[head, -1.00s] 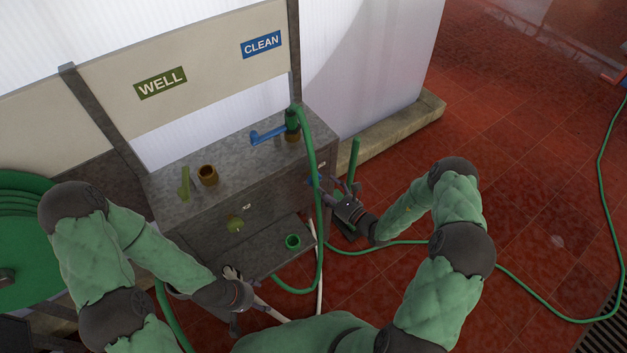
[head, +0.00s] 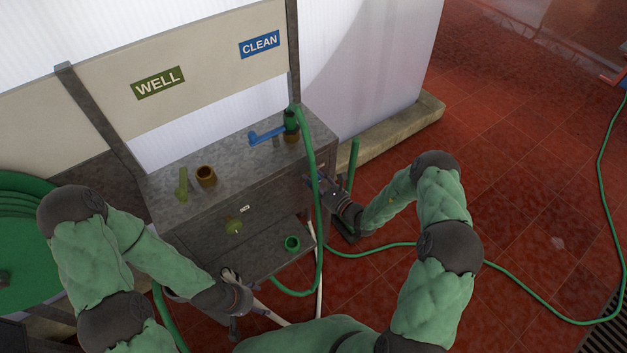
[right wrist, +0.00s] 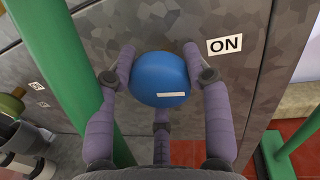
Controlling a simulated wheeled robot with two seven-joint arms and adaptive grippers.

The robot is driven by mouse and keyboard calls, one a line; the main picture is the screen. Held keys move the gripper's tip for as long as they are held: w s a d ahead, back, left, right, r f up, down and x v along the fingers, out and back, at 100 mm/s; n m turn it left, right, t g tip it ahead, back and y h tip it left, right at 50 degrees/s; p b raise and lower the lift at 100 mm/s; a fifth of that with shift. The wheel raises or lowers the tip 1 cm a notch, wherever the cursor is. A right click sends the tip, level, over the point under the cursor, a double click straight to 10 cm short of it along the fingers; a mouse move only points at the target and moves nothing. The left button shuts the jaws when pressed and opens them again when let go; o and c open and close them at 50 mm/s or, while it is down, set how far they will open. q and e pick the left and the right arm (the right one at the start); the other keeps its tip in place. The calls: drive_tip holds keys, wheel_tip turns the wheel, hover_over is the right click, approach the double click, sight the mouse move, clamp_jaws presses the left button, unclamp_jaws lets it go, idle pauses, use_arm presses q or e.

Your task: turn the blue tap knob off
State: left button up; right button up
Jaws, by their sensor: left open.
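The blue tap knob (right wrist: 160,82) is on the grey metal cabinet front in the right wrist view, with a near-level white mark on its face. My right gripper (right wrist: 159,53) has fingers on both sides of the knob and a third below; firm contact cannot be told. In the head view my right gripper (head: 322,184) is at the cabinet's right front and largely covers the knob. My left gripper (head: 246,300) is open, low in front of the cabinet, away from the knob.
A green hose (head: 319,235) hangs down close left of my right gripper. A green upright post (head: 354,165) stands to its right. The cabinet top (head: 235,165) carries a blue spout lever (head: 267,134) and a brass fitting (head: 206,175).

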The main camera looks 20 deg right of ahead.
drive_tip(key=shift+m, duration=0.4)
drive_tip(key=m, duration=0.3)
drive_tip(key=shift+t+p, duration=0.3)
drive_tip(key=shift+p, duration=0.05)
drive_tip(key=m, duration=0.4)
drive_tip(key=shift+m+t+p, duration=0.3)
drive_tip(key=shift+m+p, duration=0.1)
drive_tip(key=m+t, duration=0.1)
drive_tip(key=m, duration=0.4)
drive_tip(key=shift+f+h+p, duration=0.1)
drive_tip(key=shift+h+p, duration=0.25)
drive_tip(key=shift+h, duration=0.05)
drive_tip(key=m+h, duration=0.1)
drive_tip(key=m, duration=0.3)
drive_tip(key=shift+m+p, duration=0.4)
drive_tip(key=o, duration=1.2)
drive_tip(key=shift+c, duration=0.2)
drive_tip(key=shift+s, duration=0.1)
